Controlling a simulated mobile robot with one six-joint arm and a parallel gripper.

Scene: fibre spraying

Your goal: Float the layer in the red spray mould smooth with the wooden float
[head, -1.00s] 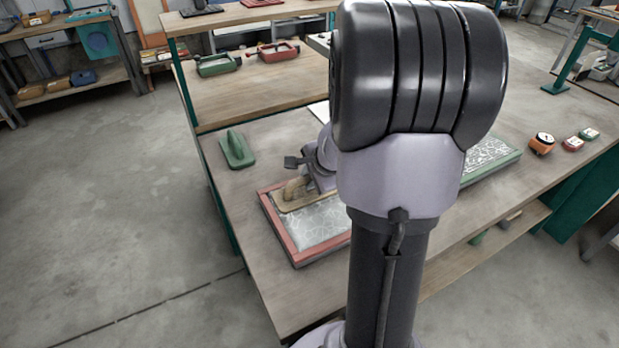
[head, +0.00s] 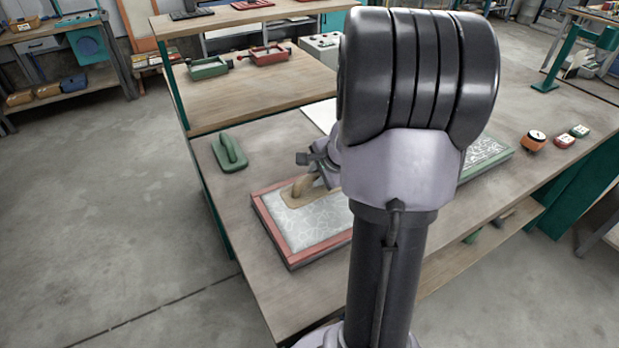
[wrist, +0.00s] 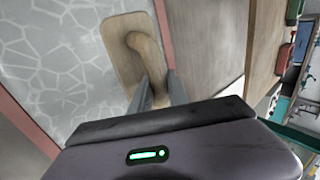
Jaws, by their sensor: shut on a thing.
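The red spray mould (head: 268,229) lies on the bench, left of my arm, and my arm hides its right part. Inside it is a grey layer (head: 308,229) with a pale web-like pattern, also filling the left of the wrist view (wrist: 55,60). The wooden float (head: 298,193) lies flat over the layer near the mould's far side. In the wrist view the float (wrist: 118,60) shows its pale board and curved handle. My gripper (wrist: 158,92) is shut on the float's handle.
A green float-like tool (head: 230,153) stands on the bench behind the mould. A green-framed mould (head: 490,152) lies right of my arm. An orange dial device (head: 533,141) sits near the right edge. A raised shelf (head: 250,90) stands behind.

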